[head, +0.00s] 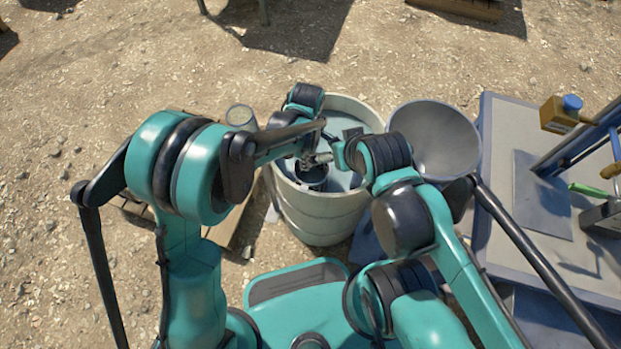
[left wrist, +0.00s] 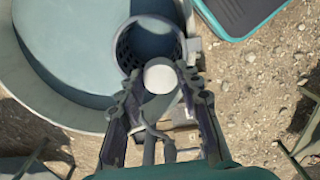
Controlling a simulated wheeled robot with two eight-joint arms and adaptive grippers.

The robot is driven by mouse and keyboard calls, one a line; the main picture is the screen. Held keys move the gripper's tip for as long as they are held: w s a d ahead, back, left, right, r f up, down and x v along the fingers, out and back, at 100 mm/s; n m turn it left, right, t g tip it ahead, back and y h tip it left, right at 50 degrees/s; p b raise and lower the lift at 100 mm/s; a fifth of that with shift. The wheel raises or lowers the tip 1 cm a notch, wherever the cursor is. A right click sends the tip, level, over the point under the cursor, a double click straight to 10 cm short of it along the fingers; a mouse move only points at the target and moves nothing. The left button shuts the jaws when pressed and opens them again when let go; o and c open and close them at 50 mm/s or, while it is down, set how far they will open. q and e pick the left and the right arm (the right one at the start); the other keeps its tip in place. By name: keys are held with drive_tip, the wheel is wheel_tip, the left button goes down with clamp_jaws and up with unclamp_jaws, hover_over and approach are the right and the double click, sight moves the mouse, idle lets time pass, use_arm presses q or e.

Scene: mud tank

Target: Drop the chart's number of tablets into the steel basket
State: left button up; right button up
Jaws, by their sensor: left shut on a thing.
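The round tank (head: 313,217) stands in front of me with blue-green liquid in it. The dark perforated basket (head: 312,181) is at the tank's near side, and the left wrist view shows its rim and holed wall (left wrist: 124,50). My left gripper (head: 316,158) is above the basket. In the left wrist view its fingers (left wrist: 160,84) are shut on a round white tablet (left wrist: 159,75), which overlaps the basket's near rim in that view. Any tablets inside the basket are not visible. No readable chart is seen.
A large grey bowl (head: 434,140) stands right of the tank. A clear container (head: 241,117) is left of the tank. Open gravel lies beyond.

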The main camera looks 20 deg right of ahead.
use_arm(q)
drive_tip(key=shift+f, duration=0.55)
drive_tip(key=o, duration=1.2)
drive_tip(key=shift+r, duration=0.1)
wheel_tip(320, 180, up, 12)
drive_tip(key=shift+f, duration=0.1)
